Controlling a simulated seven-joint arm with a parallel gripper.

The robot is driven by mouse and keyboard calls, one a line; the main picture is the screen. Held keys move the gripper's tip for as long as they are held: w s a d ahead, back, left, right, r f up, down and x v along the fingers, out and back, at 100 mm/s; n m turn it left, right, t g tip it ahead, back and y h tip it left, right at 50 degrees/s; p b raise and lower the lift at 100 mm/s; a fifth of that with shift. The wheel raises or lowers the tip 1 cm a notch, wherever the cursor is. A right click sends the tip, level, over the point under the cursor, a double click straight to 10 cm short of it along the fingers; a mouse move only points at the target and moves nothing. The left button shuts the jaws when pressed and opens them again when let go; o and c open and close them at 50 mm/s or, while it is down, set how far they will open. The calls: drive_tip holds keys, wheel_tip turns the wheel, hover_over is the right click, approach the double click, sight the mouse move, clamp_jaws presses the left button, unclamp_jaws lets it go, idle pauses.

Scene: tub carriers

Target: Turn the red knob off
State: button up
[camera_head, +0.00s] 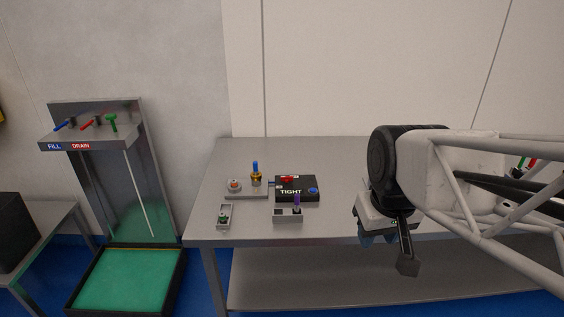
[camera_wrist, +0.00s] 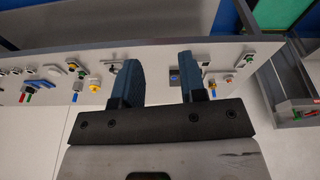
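A red knob (camera_head: 287,179) sits on top of a black box (camera_head: 297,196) marked "TIGHT", which lies on the grey table. A blue knob (camera_head: 313,190) is at the box's right side. My gripper (camera_head: 377,238) hangs right of the box, near the table's front edge and apart from the box. In the wrist view, its two dark blue fingers (camera_wrist: 162,68) are spread with nothing held between them. I cannot make out the red knob in the wrist view; the right finger may hide part of its box. A red handle (camera_head: 88,125) also shows on the FILL/DRAIN stand.
Left of the box stand a plate with a red-orange button (camera_head: 235,184), a brass fitting with a blue top (camera_head: 255,172) and a small grey box (camera_head: 224,216). The table's back (camera_head: 320,150) is clear. A green tray (camera_head: 130,280) lies at left.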

drive_tip(key=w+a+r+n, duration=0.2)
drive_tip(key=w+n, duration=0.2)
drive_tip(key=w, duration=1)
drive_tip(key=n+g, duration=0.2)
drive_tip(key=n, duration=1)
hover_over(285, 177)
drive_tip(key=f, duration=1.7)
drive_tip(key=shift+s+d, duration=0.2)
drive_tip(key=shift+w+a+f+n, duration=0.2)
drive_tip(key=shift+w+f+n, duration=0.1)
drive_tip(key=shift+w+f, duration=0.1)
drive_tip(key=shift+f, duration=0.1)
drive_tip(key=shift+f, duration=3.85)
drive_tip(key=shift+c, duration=0.3)
